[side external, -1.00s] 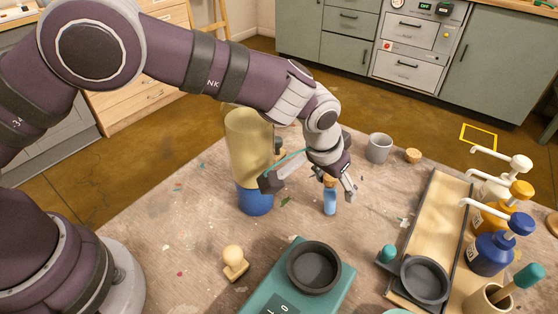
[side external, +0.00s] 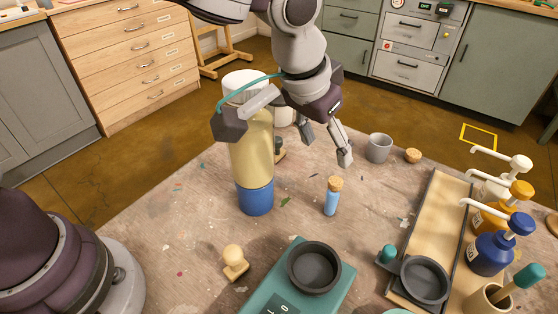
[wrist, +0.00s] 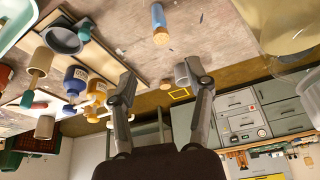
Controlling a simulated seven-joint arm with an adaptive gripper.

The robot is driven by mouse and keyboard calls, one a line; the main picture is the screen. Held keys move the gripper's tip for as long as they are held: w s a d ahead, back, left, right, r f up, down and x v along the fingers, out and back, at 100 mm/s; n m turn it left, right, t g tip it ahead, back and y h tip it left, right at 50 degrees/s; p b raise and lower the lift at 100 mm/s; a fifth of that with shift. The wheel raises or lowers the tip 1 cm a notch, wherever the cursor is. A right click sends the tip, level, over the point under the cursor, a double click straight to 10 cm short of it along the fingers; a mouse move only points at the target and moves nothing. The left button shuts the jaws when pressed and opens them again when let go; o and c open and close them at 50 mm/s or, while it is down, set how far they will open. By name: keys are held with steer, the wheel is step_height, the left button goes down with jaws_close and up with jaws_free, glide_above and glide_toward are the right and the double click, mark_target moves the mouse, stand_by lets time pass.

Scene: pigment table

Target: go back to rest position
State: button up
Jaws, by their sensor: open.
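My gripper (side external: 325,150) is raised above the table in the side view, its fingers spread apart with nothing between them. In the wrist view my gripper (wrist: 165,82) also shows two separated fingers. A small corked vial with blue content (side external: 331,198) stands upright on the table, below and apart from the fingertips. The vial also shows in the wrist view (wrist: 158,18), beyond the fingers. A tall cylinder with a yellowish body and blue base (side external: 256,160) stands left of my gripper, and my wrist partly covers its top in the side view.
A grey mug (side external: 379,148) and a cork (side external: 413,156) stand at the back. Pump bottles (side external: 492,252) and a wooden tray (side external: 437,225) are at the right. A teal scale with a dark dish (side external: 315,267) and a wooden stamp (side external: 234,262) are in front.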

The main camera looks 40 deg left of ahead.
steer(key=w+a+r+n+t, duration=0.1)
steer(key=a+r+n+t, duration=0.2)
steer(key=a+r, duration=0.8)
steer(key=s+a+f+g, duration=0.1)
steer(key=s+a+f, duration=0.2)
steer(key=s, duration=0.4)
steer(key=s+a+f+y, duration=0.1)
steer(key=s+a+f, duration=0.2)
steer(key=s+a, duration=0.2)
steer(key=s, duration=0.3)
steer(key=shift+m+g, duration=0.4)
